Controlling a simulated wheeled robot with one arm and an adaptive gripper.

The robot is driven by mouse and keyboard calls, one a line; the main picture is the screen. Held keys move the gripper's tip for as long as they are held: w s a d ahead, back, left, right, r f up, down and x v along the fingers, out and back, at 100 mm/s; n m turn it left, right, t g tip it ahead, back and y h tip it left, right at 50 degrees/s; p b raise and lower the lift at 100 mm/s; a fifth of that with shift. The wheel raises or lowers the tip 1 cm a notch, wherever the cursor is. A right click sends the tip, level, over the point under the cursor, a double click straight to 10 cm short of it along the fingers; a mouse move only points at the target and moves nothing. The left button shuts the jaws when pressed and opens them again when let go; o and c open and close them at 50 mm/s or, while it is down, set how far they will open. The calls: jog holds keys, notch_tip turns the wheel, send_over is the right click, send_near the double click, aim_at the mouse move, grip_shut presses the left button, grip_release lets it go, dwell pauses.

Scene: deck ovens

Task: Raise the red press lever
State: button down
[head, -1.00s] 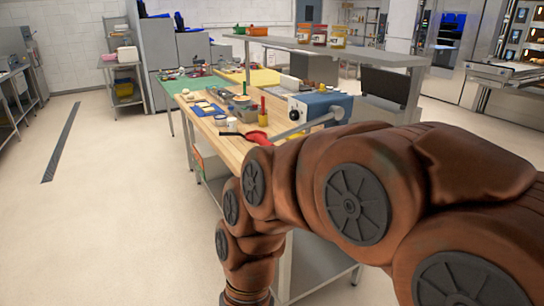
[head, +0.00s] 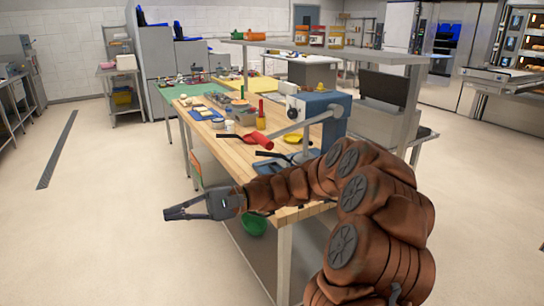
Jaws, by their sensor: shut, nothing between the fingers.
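The press (head: 322,104) is a blue and grey machine on the wooden worktable. Its grey lever arm (head: 298,128) slants down to the left and ends at a red grip (head: 262,140) low over the tabletop. A dark handle lies beside the grip, and I cannot tell where one red part ends and another begins. My gripper (head: 166,214) is shut and empty. It points left, off the table's left side, below and left of the red grip and apart from it. My arm crosses the table's near end.
A green bowl (head: 254,225) sits below. The floor at left (head: 100,220) is clear.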

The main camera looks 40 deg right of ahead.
jog(key=w+d+f+m+t+h+b, duration=0.1)
jog(key=w+d+f+m+t, duration=0.15)
jog(key=d+t, duration=0.45)
jog(key=w+d+f+m+t+b, duration=0.1)
jog(key=w+d+m+t, duration=0.25)
jog(key=d, duration=0.85)
jog(key=w+d+f+m+t+h, duration=0.1)
jog(key=w+d+f+m+t, duration=0.2)
jog(key=d, duration=0.6)
jog(key=d+f+m+t+h, duration=0.1)
jog(key=d+t, duration=0.1)
jog(key=d, duration=0.2)
jog(key=s+d+f+m+t+h, duration=0.1)
jog(key=d+m+t+h, duration=0.1)
jog(key=d, duration=0.2)
jog(key=d+f+m+t+h+b, duration=0.1)
jog(key=d+t+h, duration=0.1)
jog(key=d, duration=0.3)
jog(key=shift+s, duration=0.3)
jog(key=shift+a, duration=0.1)
jog(key=s+a+r+p+x, duration=0.1)
jog(key=p+x, duration=0.1)
jog(key=x, duration=1.1)
jog(key=shift+s, duration=0.4)
jog(key=shift+a+r+m, duration=0.15)
jog(key=shift+a+m, duration=0.05)
jog(key=shift+m, duration=0.1)
